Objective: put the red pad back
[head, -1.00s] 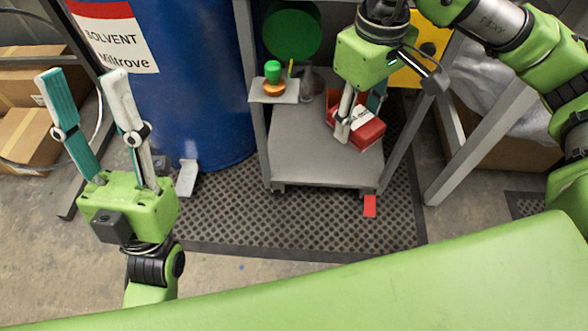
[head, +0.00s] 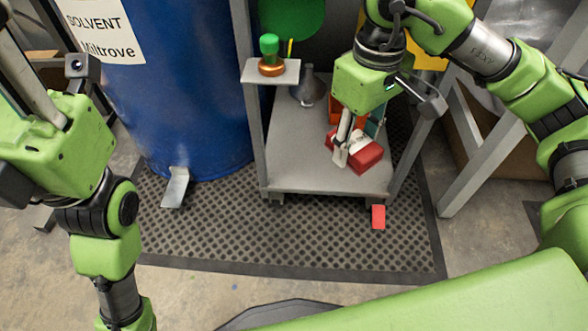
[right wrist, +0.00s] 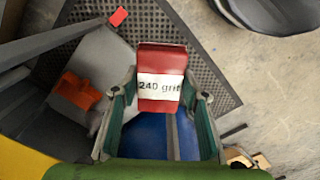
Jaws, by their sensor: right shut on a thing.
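The red pad (head: 368,157) is a block with a white band; in the right wrist view the pad (right wrist: 162,57) reads "240 grit". My right gripper (head: 347,150) is shut on it, with one finger on each side of the pad in the right wrist view. In the head view the pad appears over the front part of the grey cart's lower deck (head: 300,165); I cannot tell the gap below it. My left gripper (head: 28,70) is at the upper left, away from the cart, its fingertips cut off by the frame.
An orange thing (right wrist: 75,92) lies on the deck behind the pad. A dark bottle (head: 309,92) stands there too. A small side shelf (head: 262,78) carries a green-topped item. A blue drum (head: 195,120) stands left. A small red piece (head: 378,217) is at the cart's front corner.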

